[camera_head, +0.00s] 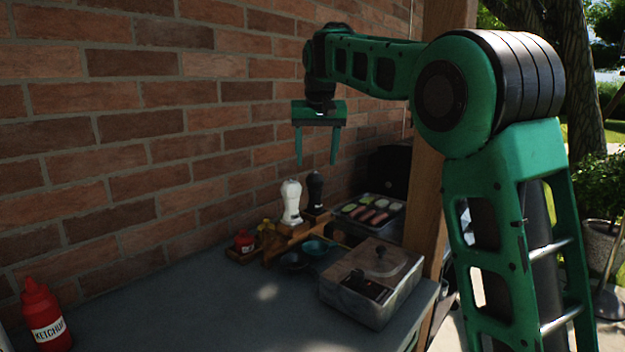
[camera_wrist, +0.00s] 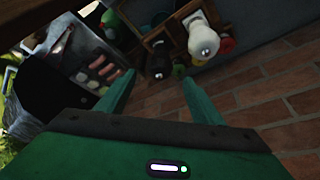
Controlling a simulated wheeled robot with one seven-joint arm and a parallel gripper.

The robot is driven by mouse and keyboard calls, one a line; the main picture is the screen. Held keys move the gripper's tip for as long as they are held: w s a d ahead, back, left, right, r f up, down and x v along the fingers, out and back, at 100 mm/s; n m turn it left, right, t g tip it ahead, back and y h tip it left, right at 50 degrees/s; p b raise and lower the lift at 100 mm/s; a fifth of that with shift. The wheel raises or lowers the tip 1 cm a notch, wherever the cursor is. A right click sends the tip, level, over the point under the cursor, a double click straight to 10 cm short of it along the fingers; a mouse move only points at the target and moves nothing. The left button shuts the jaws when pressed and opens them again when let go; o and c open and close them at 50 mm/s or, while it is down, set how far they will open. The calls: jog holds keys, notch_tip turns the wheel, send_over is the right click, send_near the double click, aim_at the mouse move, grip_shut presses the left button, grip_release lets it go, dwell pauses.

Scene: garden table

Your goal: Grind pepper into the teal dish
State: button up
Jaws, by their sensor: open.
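A black mill (camera_head: 315,190) and a white mill (camera_head: 291,202) stand upright side by side on a wooden stand (camera_head: 290,230) near the brick wall. The teal dish (camera_head: 315,247) sits on the counter in front of the stand, beside a darker dish (camera_head: 294,261). My gripper (camera_head: 316,161) is open and empty, pointing down above the mills, apart from them. In the wrist view the black mill (camera_wrist: 158,62) shows between my fingertips (camera_wrist: 158,77), and the white mill (camera_wrist: 203,40) is to its right.
A red jar (camera_head: 244,242) sits left of the stand, and a ketchup bottle (camera_head: 44,318) far left. The counter's middle (camera_head: 185,305) is clear.

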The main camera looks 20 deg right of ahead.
aim_at(315, 175)
jog(key=x, duration=0.7)
jog(key=shift+f, duration=0.1)
